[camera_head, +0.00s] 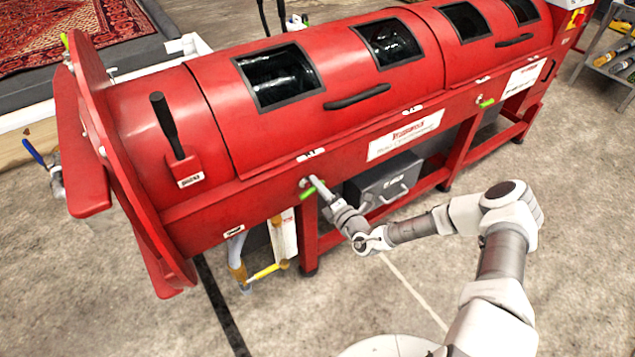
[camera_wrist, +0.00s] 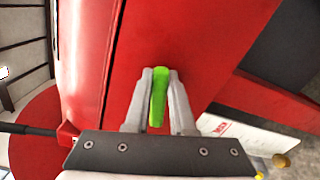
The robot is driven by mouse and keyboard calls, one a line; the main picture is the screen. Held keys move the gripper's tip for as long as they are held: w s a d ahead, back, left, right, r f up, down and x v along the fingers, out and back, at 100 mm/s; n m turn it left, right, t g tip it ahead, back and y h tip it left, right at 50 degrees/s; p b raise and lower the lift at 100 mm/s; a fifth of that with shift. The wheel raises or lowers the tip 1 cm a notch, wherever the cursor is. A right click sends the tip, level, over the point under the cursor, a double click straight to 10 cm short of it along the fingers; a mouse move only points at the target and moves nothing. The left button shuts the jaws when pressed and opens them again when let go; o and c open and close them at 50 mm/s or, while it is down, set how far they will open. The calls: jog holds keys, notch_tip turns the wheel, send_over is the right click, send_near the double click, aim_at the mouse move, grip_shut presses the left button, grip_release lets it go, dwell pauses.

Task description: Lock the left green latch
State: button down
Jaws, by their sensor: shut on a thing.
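The left green latch (camera_head: 309,192) is on the front of the red machine (camera_head: 190,230), below the lid edge at its left part. My gripper (camera_head: 314,182) is at this latch, with my arm reaching in from the right. In the wrist view, the green latch handle (camera_wrist: 158,96) lies between the two grey fingers of my gripper (camera_wrist: 160,100), which are shut on it. The latch pivot is hard to make out behind the fingers. Another green latch (camera_head: 487,103) sits further right on the machine front.
A black lever (camera_head: 165,125) stands up at the machine's left end. A grey box (camera_head: 385,180) sits under the machine. A yellow-handled valve (camera_head: 265,272) and pipe hang below the front. The concrete floor (camera_head: 400,290) is clear in front.

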jog(key=shift+f+m, duration=0.2)
jog(key=shift+m, duration=0.5)
jog(key=shift+f+m, duration=0.15)
jog(key=shift+m, duration=0.55)
jog(key=shift+s, duration=0.1)
jog(key=c, duration=0.8)
grip_release()
jog(key=shift+o, duration=0.2)
jog(key=p+v, duration=0.2)
jog(key=v, duration=1.5)
jog(key=shift+d+p, duration=0.2)
jog(key=shift+p, duration=0.15)
jog(key=shift+s+r, duration=0.1)
jog(key=shift+r, duration=0.05)
